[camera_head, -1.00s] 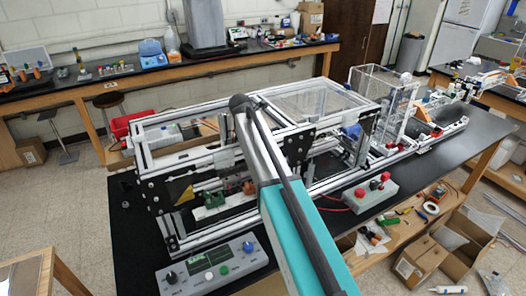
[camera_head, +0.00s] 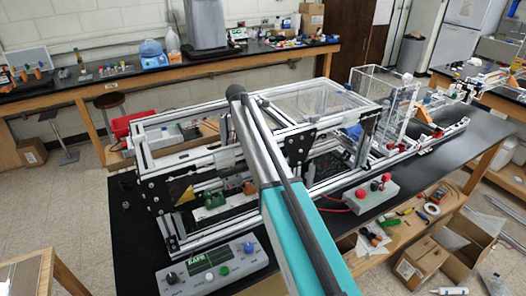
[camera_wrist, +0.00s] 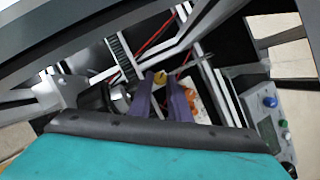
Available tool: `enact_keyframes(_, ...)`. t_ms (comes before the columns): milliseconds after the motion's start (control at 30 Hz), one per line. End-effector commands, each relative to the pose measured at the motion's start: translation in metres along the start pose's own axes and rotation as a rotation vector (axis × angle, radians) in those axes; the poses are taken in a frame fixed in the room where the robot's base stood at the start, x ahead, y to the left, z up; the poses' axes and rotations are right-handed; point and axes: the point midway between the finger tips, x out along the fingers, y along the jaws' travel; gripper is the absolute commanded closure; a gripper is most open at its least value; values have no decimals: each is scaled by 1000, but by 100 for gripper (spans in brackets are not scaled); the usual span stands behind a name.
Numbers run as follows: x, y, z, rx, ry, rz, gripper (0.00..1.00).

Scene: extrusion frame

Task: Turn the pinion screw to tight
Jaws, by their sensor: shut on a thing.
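In the wrist view the two purple fingers of my gripper (camera_wrist: 166,88) reach into the frame. They are closed around a small yellow, brass-like piece at their tips, which looks like the pinion screw (camera_wrist: 160,77). Its thread and turn angle are too small to make out. A toothed dark strip (camera_wrist: 124,58) lies just left of the fingertips, and an orange part (camera_wrist: 187,91) is just to the right. In the head view my arm covers the gripper and the screw inside the extrusion frame (camera_head: 183,150).
Aluminium bars surround my gripper closely, and red wires run behind it. A grey control box (camera_head: 212,268) stands in front of the frame, with a red-knobbed box (camera_head: 370,195) to the right. A clear acrylic box (camera_head: 383,103) stands farther right on the black bench.

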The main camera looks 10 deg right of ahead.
Motion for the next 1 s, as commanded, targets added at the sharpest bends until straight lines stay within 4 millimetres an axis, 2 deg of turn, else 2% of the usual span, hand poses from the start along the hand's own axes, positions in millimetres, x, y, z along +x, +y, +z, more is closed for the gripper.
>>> enact_keyframes(300, 0, 3, 0, 133, 0, -66, 100)
enact_keyframes(800, 0, 2, 0, 156, 1, -77, 100)
enact_keyframes(833, 0, 2, 0, 155, 1, -77, 80)
enact_keyframes(900, 0, 2, 1, 155, 1, -77, 68)
enact_keyframes(933, 0, 2, 0, 155, 1, -77, 65)
enact_keyframes(1000, 0, 2, 0, 155, 1, -77, 65)
